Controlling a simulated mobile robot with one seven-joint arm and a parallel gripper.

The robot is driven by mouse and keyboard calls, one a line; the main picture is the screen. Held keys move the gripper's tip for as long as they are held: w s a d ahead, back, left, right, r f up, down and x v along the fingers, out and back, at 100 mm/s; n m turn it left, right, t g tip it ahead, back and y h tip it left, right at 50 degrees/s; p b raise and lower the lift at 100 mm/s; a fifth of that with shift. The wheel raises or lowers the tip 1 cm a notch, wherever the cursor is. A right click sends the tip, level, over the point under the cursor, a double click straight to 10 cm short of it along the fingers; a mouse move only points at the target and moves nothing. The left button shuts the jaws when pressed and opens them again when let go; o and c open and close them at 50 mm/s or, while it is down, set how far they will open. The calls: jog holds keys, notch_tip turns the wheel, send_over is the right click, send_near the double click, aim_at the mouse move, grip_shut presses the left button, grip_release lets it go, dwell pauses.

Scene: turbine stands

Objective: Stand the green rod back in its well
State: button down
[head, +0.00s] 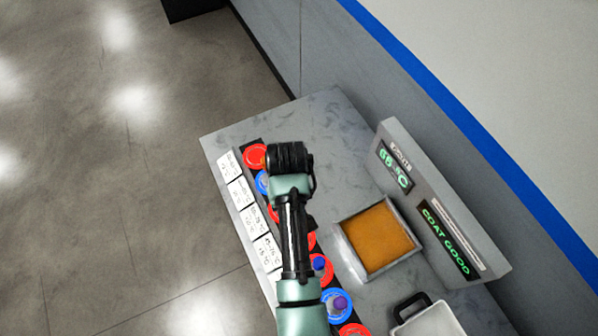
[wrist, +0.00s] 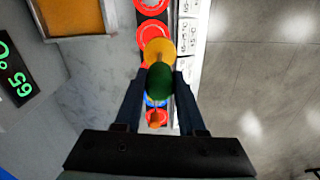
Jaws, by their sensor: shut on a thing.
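In the wrist view, my gripper (wrist: 158,78) is shut on the green rod (wrist: 159,84), seen almost end-on between the two dark fingers. A yellow round piece (wrist: 160,47) shows just beyond the green end; I cannot tell whether it belongs to the rod. The rod is over a row of ringed wells, red (wrist: 153,33) and blue; its lower end is hidden. In the head view, my arm covers the gripper, the green rod and part of the dark well rack (head: 358,330).
White temperature labels (head: 252,220) run beside the wells. Blue-topped (head: 318,263) and purple-topped (head: 340,303) rods stand in wells. An orange-filled tray (head: 378,237), a "COAT GOOD" display panel (head: 447,240) and a white handled container (head: 430,320) stand to the right. The far bench top (head: 325,115) is clear.

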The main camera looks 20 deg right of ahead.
jog(key=shift+w+d+f+b, duration=0.1)
jog(key=shift+d+f+b, duration=0.95)
jog(key=shift+d, duration=0.05)
jog(key=shift+f, duration=0.7)
jog(key=shift+f, duration=0.35)
jog(key=shift+f+b, duration=0.3)
jog(key=shift+f, duration=0.2)
